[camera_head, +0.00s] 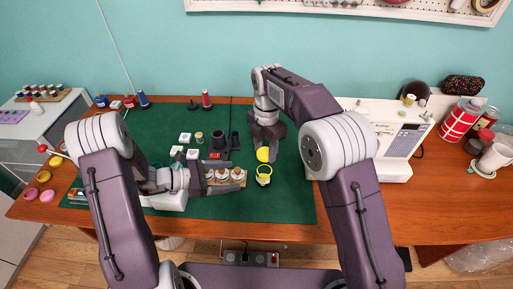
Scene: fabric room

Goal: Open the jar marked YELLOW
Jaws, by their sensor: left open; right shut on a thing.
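The jar with yellow on it (264,176) stands upright on the green mat (292,200), right of the mat's middle. Its dark mouth shows. My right gripper (264,146) points down just behind the jar and is shut on a round yellow lid (263,154). The lid looks tilted and apart from the jar's mouth, though the gap is small in the picture. My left gripper (204,177) is open, left of the jar and apart from it. Any lettering on the jar is too small to read.
A white sewing machine (394,135) stands at right. The mat's front right is clear.

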